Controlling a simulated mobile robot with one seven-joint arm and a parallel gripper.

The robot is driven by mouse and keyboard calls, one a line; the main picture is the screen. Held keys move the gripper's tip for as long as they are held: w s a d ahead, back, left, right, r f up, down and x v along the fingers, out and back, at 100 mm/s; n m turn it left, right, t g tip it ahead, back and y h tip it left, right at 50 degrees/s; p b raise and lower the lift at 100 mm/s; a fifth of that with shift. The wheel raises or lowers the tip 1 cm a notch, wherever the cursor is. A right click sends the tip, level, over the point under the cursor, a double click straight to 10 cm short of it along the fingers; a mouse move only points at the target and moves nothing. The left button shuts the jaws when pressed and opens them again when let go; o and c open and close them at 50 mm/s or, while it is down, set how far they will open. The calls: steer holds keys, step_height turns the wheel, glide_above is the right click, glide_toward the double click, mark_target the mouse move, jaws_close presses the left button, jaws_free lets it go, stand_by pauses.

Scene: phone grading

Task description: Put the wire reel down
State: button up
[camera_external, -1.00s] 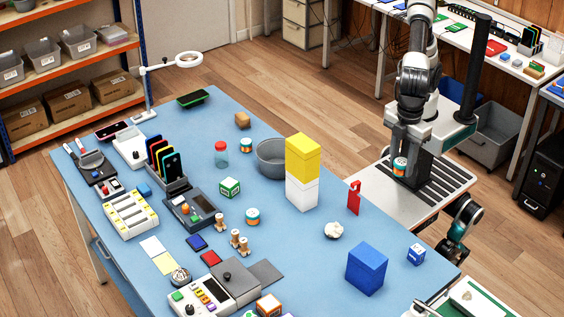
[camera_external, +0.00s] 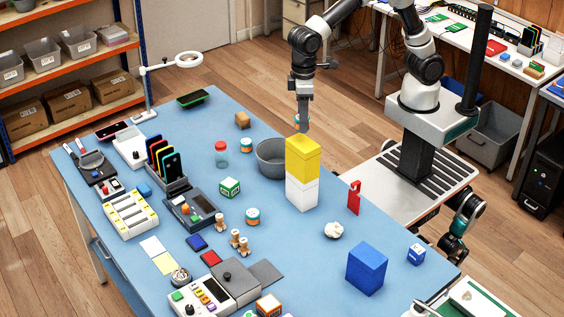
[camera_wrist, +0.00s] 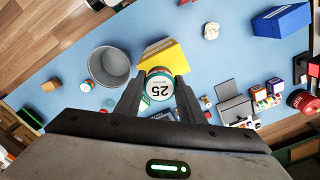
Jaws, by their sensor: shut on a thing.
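The wire reel, with a white "25" face and a teal rim, is between the two fingers of my gripper (camera_wrist: 160,92) in the wrist view, where its face (camera_wrist: 159,84) points at the camera. In the external view my gripper (camera_external: 303,125) hangs over the far side of the blue table (camera_external: 325,275), just behind the top of a yellow box (camera_external: 303,158). Only a sliver of the held reel shows there. Two similar reels stand on the table, one by the grey bowl (camera_external: 246,145) and one nearer the middle (camera_external: 252,216).
The yellow box sits on a white box (camera_external: 302,194), a tall stack near my gripper. A grey bowl (camera_external: 271,158) stands left of it. A red tag stand (camera_external: 354,198), a white crumpled lump (camera_external: 333,230) and a blue box (camera_external: 366,269) are to the right.

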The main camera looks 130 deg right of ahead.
steer(key=s+d+m+p, duration=0.1)
steer(key=s+d+m, duration=0.1)
steer(key=d, duration=0.7)
steer(key=s+d+m+p, duration=0.1)
steer(key=s+d+m, duration=0.1)
steer(key=d, duration=0.7)
steer(key=shift+w+a+f+b, duration=0.15)
steer(key=shift+f+b, duration=1.9)
steer(key=shift+f, duration=3.5)
steer(key=shift+s+a+f+b, duration=0.2)
steer(key=shift+f+b, duration=1.8)
steer(key=shift+f, duration=3.5)
steer(key=o, duration=1.1)
step_height(320, 180, up, 7)
steer(key=p, duration=0.4)
steer(key=shift+p, duration=0.4)
